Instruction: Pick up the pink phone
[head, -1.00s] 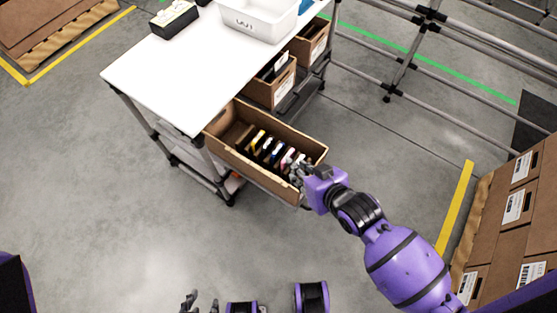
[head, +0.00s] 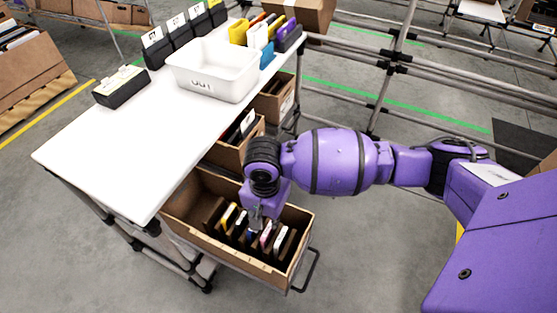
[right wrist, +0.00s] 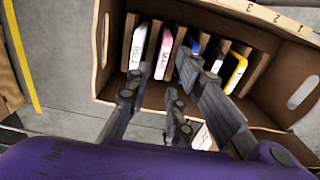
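The pink phone (right wrist: 164,52) stands upright in a row of phones in a brown carton (right wrist: 285,92). In the right wrist view it has a white phone on its left and dark dividers beside it. In the head view the pink phone (head: 267,235) shows as a thin pink edge. My right gripper (right wrist: 158,78) is open above the carton; in the wrist view its fingers point at the row, with the pink phone between the fingertip lines. No contact is visible. In the head view the right gripper (head: 260,216) hides part of the row. My left gripper is out of view.
The carton is pulled out, tilted, below the white tabletop (head: 110,140). Other phones with white, blue and yellow edges (right wrist: 237,74) share it. A white bin (head: 213,70) and black holders stand on the table. More cartons (head: 238,148) sit beyond.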

